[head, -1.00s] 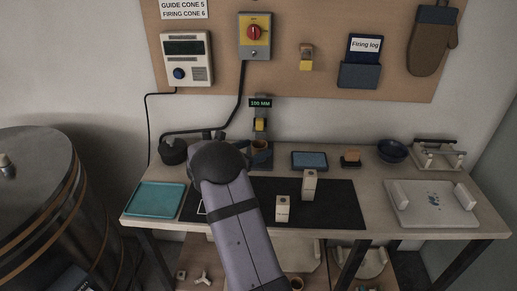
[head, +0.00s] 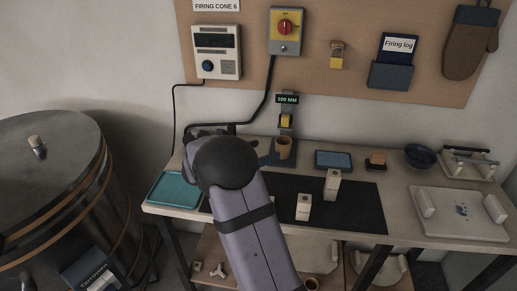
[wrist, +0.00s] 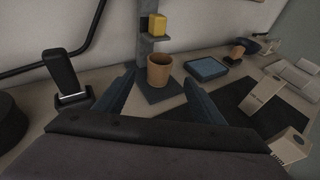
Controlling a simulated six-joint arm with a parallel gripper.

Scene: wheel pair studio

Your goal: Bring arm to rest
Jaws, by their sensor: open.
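My gripper (wrist: 158,98) shows in the wrist view with its two dark blue fingers spread apart. It is open with nothing held. A tan cup (wrist: 160,70) stands upright beyond the fingers, on the dark base of a gauge stand with a yellow block (wrist: 158,25). In the head view the cup (head: 283,147) stands at the back of the table, right of my arm.
A teal tray (head: 174,190) lies at the table's left end. Two pale blocks, one taller (head: 332,184) and one shorter (head: 303,207), stand on the dark mat (head: 358,211). A blue bowl (head: 420,156) and white board (head: 458,213) are at right. A large metal drum (head: 60,225) stands left.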

